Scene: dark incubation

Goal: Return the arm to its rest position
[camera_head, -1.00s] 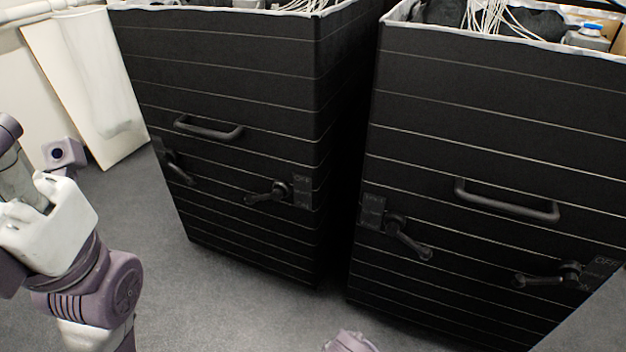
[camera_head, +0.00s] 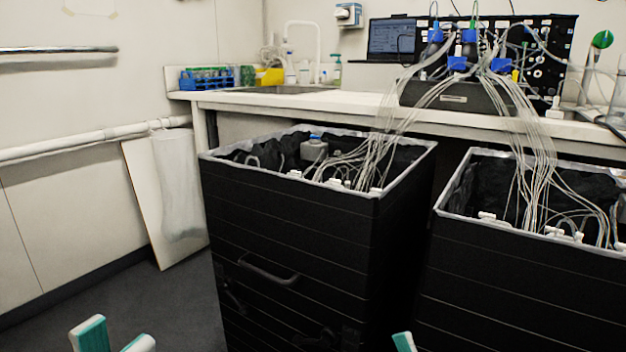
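My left gripper (camera_head: 115,338) shows at the bottom left edge of the head view. Its two teal-and-white fingertips stand apart with nothing between them, so it is open. It is in front of the left black box and a little to its left, over the dark floor. Of my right gripper (camera_head: 404,342) only one teal-and-white fingertip shows at the bottom edge, in front of the boxes. The rest of it is below the picture, so its opening is hidden. Both arms are out of view.
Two black open-topped boxes, left (camera_head: 290,240) and right (camera_head: 520,300), hold tubes and cables. Behind them is a white bench (camera_head: 300,100) with a sink, laptop (camera_head: 392,40) and tube rack (camera_head: 207,78). A white panel (camera_head: 150,205) leans at the wall. Floor is clear at lower left.

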